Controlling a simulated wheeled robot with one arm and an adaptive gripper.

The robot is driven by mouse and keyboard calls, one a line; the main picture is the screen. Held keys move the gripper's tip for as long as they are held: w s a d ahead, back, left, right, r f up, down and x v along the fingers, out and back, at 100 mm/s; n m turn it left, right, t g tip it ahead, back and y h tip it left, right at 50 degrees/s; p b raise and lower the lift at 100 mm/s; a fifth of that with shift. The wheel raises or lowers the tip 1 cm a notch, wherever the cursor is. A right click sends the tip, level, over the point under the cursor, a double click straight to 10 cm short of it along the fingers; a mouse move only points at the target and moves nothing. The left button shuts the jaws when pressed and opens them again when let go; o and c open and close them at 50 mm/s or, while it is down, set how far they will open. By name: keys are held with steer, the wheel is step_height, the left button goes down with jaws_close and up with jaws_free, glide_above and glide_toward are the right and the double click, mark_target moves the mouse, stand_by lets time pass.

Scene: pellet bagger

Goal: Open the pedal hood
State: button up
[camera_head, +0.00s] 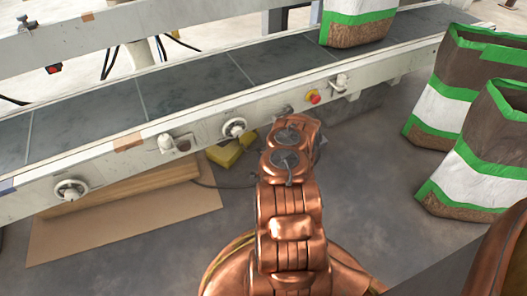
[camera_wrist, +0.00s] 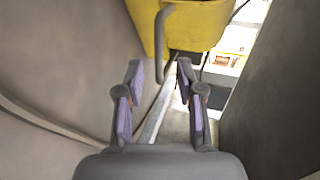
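The yellow pedal hood (camera_head: 232,150) sits low under the conveyor's near edge, partly hidden behind my arm in the head view. In the wrist view, a yellow housing that looks like the hood (camera_wrist: 205,25) fills the top middle. A grey curved bar handle (camera_wrist: 160,45) stands out on its front left side. My gripper (camera_wrist: 158,72) is open, its two purple-padded fingers apart with nothing between them. The handle is just beyond the fingertips, ahead of the gap and apart from them. In the head view my gripper is mostly hidden by my copper arm.
The conveyor (camera_head: 190,93) runs across the head view, with knobs and a red emergency button (camera_head: 315,98) on its side. One bag (camera_head: 357,22) stands on the belt. Filled bags (camera_head: 480,150) stand at the right. A wooden board and cardboard (camera_head: 125,215) lie at the left.

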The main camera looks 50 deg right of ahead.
steer(key=shift+s+d+f+m+t+h+b, duration=0.15)
steer(key=shift+s+d+f+t+h, duration=0.1)
steer(key=shift+s+d, duration=0.15)
steer(key=shift+s+d+f+m+t+h+b, duration=0.15)
steer(key=shift+s+d+t, duration=0.1)
steer(key=shift+s+d, duration=0.15)
steer(key=shift+b+x, duration=1.65)
steer(key=shift+x, duration=2.15)
steer(key=shift+r, duration=0.1)
jaws_close()
steer(key=shift+a, duration=0.1)
